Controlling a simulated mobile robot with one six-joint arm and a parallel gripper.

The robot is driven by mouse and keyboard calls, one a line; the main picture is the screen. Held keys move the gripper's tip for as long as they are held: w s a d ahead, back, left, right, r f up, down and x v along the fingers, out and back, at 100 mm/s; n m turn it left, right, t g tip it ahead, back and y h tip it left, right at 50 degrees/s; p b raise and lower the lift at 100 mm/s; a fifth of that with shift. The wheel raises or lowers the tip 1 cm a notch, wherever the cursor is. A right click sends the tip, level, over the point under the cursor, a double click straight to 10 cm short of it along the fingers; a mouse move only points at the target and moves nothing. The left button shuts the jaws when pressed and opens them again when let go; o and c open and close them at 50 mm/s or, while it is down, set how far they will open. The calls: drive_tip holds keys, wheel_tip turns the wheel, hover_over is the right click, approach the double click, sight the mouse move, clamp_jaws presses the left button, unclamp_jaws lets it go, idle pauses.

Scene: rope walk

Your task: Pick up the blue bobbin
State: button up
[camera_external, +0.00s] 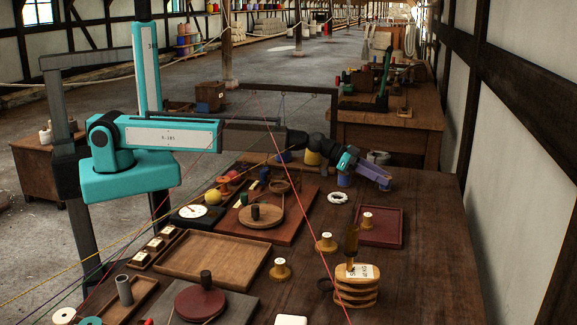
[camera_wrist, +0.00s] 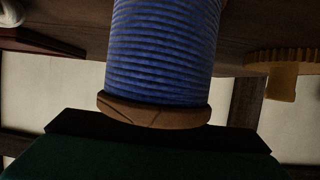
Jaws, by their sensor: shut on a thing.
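The blue bobbin (camera_wrist: 163,50) fills the upper middle of the wrist view, very close to the camera. It has ridged blue windings and a brown wooden flange. My gripper (camera_external: 375,176) is over the far right part of the dark wooden table (camera_external: 420,262) in the external view and is shut on the bobbin. The fingertips do not show clearly in the wrist view. A small blue piece (camera_external: 344,181) shows just below my wrist in the external view; I cannot tell whether it is the held bobbin. Any gap between bobbin and table is unclear.
A dark red tray (camera_external: 380,238) with a small spool lies in front of my gripper. A white ring (camera_external: 338,198) lies to its left. The right front of the table is clear.

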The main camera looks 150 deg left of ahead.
wheel_tip(320, 180, up, 10)
drive_tip(key=shift+b, duration=0.45)
idle(0.4)
